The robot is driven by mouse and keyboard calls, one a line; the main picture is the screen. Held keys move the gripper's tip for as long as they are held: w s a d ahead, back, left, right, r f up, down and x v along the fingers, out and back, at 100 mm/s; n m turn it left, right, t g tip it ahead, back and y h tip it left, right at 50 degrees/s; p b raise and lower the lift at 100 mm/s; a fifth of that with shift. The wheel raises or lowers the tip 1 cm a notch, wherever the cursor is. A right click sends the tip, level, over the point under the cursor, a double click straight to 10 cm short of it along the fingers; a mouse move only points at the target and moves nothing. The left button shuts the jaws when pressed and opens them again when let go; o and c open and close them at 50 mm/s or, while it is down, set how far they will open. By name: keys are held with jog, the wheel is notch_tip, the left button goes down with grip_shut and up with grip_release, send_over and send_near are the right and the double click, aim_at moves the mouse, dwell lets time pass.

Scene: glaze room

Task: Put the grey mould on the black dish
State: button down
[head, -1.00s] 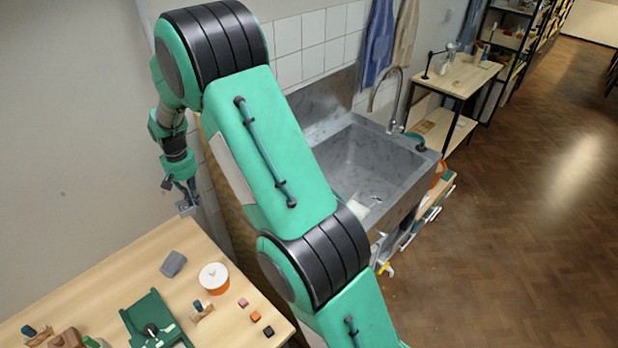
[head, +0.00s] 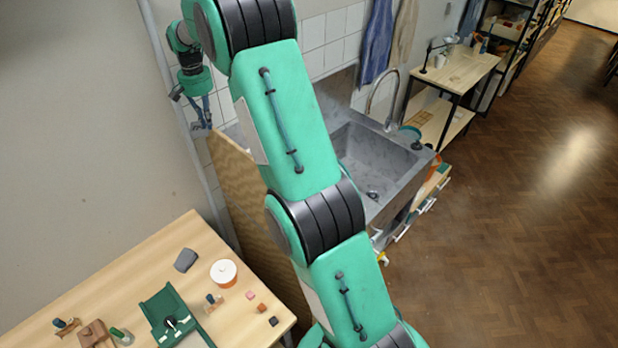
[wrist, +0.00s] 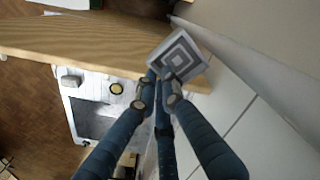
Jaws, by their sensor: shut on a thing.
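My gripper (head: 203,115) is at the upper left of the head view, high near the wall and beyond the table. It is shut on the grey mould (head: 200,128), which is small and partly hidden there. In the wrist view the mould (wrist: 181,52) is a pale grey square block with nested square outlines on its face, tilted at the tips of the blue fingers (wrist: 160,88). I cannot pick out the black dish with certainty in either view.
A wooden table (head: 140,255) holds a dark grey block (head: 186,260), a white-lidded orange pot (head: 224,272), a green device (head: 168,318) and small cubes. A grey sink (head: 370,165) with a tap stands beyond a wooden panel (head: 245,195). The wall is close beside my gripper.

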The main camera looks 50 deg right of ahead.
jog(key=s+d+r, duration=0.3)
jog(key=d+r, duration=0.3)
jog(key=s+d+f+m+b, duration=0.1)
jog(key=s+d+f+m, duration=0.1)
jog(key=s+d+f, duration=0.35)
jog(key=s+d+f+m+b, duration=0.1)
jog(key=s+d+f+m, duration=0.15)
jog(key=f, duration=0.65)
jog(key=s+d+f+m+b, duration=0.1)
jog(key=s+d+f+m, duration=0.1)
jog(key=s+d+f, duration=0.35)
jog(key=s+d+f+m+b, duration=0.1)
jog(key=s+f+m, duration=0.1)
jog(key=s+f, duration=0.5)
jog(key=s+d+f+m, duration=0.2)
jog(key=s+f, duration=0.6)
jog(key=f, duration=0.3)
jog(key=shift+s+d+f+m+b, duration=0.2)
jog(key=shift+s+d+m+b, duration=0.1)
jog(key=shift+m+b, duration=0.05)
jog(key=w+d, duration=0.3)
jog(key=w, duration=0.1)
jog(key=w+d+f+p, duration=0.1)
jog(key=w+d, duration=0.2)
jog(key=w, duration=0.1)
jog(key=w+d, duration=0.4)
jog(key=shift+w+f+p, duration=0.25)
jog(key=shift+w+p, duration=0.05)
